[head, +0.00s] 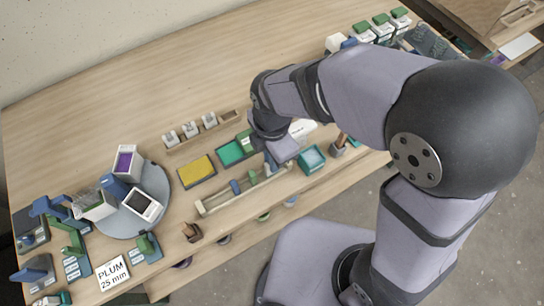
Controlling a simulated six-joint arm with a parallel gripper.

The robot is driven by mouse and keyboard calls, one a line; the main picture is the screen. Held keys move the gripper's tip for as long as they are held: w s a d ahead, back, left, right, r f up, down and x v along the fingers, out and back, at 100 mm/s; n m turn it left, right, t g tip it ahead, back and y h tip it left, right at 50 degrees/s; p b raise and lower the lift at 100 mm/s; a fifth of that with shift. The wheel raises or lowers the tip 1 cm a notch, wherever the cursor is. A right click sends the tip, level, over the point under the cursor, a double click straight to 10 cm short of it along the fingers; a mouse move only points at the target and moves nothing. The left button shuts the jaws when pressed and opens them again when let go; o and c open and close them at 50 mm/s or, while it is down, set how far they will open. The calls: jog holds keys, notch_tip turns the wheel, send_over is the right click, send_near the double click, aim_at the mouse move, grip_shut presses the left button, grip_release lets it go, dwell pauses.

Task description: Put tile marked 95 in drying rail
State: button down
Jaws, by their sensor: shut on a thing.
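My gripper (273,160) is over the middle of the table, beside the right end of a pale wooden rail. It is shut on a small dark blue piece that looks like a tile, mostly hidden by the gripper. No number can be read on it. The rail (215,205), which looks like the drying rail, is long and low, near the front edge. A blue tile (235,187) and a green tile (252,177) stand upright in it. I cannot tell whether the held piece touches the rail.
A yellow tray (197,171) and a green tray (231,153) lie behind the rail. A teal container (312,158) stands to its right. A round grey turntable (117,222) with white buckets is at the left, near a "PLUM 25 mm" card (111,273).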

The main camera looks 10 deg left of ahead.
jog(key=shift+f, duration=0.35)
dwell(0.3)
jog(key=c, duration=1.7)
grip_release()
notch_tip(320, 180, up, 7)
jog(key=p, duration=0.6)
jog(key=shift+r+p, duration=0.1)
jog(key=shift+p, duration=0.3)
